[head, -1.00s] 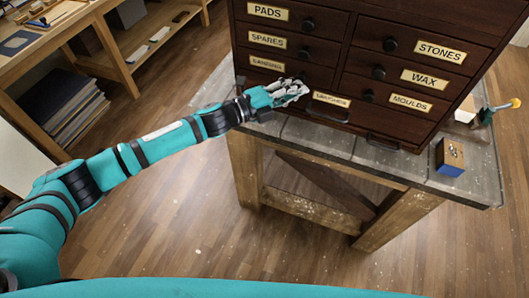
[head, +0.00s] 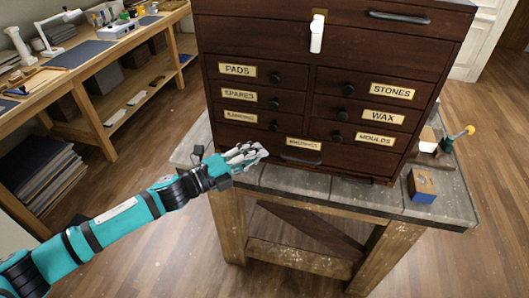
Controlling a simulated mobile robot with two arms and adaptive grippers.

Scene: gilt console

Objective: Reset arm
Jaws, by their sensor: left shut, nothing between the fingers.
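My left arm comes in from the left in the head view. Its gripper (head: 250,155) is shut and empty, just in front of the lower left part of the dark wooden drawer cabinet (head: 260,52). I cannot tell whether the fingertips touch the cabinet. The cabinet stands on a grey-topped wooden table (head: 350,192). Its labelled drawers, such as PADS, SPARES, STONES, WAX and MOULDS, look closed. A wide drawer with a dark handle (head: 300,161) is at the bottom. My right gripper is not in view.
A small wood-and-blue box (head: 422,185) and a tool with a green and yellow handle (head: 457,137) are on the table's right side. A workbench (head: 95,65) with a lamp (head: 58,32) stands at the left. The wooden floor (head: 130,265) between them is clear.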

